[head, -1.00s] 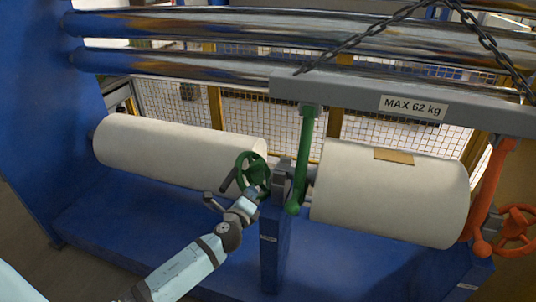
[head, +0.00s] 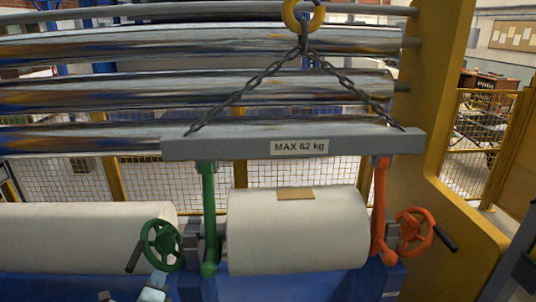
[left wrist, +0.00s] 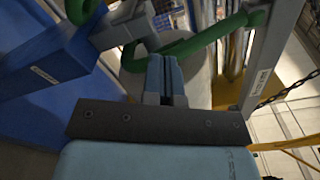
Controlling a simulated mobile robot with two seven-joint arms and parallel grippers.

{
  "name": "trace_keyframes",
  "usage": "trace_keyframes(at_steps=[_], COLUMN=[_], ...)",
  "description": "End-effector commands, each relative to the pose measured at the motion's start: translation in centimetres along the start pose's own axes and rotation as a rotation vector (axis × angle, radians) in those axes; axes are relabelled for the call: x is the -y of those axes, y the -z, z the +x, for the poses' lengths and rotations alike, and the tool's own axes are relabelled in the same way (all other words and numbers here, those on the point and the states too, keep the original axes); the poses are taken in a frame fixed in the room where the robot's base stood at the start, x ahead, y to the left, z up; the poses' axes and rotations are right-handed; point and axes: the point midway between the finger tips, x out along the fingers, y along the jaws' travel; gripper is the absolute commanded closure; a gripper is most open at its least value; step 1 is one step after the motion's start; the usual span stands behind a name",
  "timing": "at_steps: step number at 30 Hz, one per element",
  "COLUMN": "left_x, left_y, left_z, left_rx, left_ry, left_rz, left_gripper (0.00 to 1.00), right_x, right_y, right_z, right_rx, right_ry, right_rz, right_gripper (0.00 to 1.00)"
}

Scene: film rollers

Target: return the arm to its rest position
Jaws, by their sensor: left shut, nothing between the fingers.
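My left gripper (head: 153,289) shows only in part at the bottom edge of the head view, just below the green handwheel (head: 161,245). In the left wrist view its two fingers (left wrist: 165,78) are together, with nothing between them. Green metal parts (left wrist: 190,45) lie close beyond the fingertips there; I cannot tell whether they touch. Most of my left arm is outside the head view. My right gripper is not in view.
A grey lifting beam (head: 230,144) hangs on chains (head: 245,90) above a white roll (head: 297,235). A green arm (head: 209,215) and an orange arm (head: 380,210) flank the roll. An orange handwheel (head: 414,232) stands right. Another white roll (head: 80,235) lies left.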

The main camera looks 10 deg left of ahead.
Motion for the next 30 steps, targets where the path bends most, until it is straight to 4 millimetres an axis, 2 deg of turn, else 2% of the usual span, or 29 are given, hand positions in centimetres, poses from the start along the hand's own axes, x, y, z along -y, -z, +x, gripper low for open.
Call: trace_keyframes(at_steps=[2,5,9,12,16,18,21,30], left_x=[-0.8,-2.4,-4.1,-4.3,-3.7,-3.5,-3.3,-3.3], left_y=[1.3,4.4,9.6,12.5,14.7,15.4,15.8,15.9], left_z=[-1.5,-5.3,-13.0,-18.3,-23.1,-24.7,-25.7,-25.7], left_rx=[-0.043,-0.132,-0.228,-0.240,-0.210,-0.190,-0.175,-0.174], left_ry=[-0.045,-0.161,-0.405,-0.582,-0.756,-0.813,-0.853,-0.858], left_rz=[-0.109,-0.393,-0.937,-1.301,-1.651,-1.765,-1.847,-1.857], left_gripper=[1.00,1.00,1.00,1.00,1.00,1.00,1.00,1.00], right_x=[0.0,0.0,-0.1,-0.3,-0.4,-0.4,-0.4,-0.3], right_y=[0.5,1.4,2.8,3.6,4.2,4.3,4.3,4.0], right_z=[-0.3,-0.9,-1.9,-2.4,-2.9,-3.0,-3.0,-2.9], right_rx=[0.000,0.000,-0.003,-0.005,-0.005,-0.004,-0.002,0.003], right_ry=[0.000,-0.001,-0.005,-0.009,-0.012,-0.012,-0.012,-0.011], right_rz=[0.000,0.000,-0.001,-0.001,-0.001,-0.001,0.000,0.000], right_gripper=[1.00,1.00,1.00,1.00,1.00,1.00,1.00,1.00])
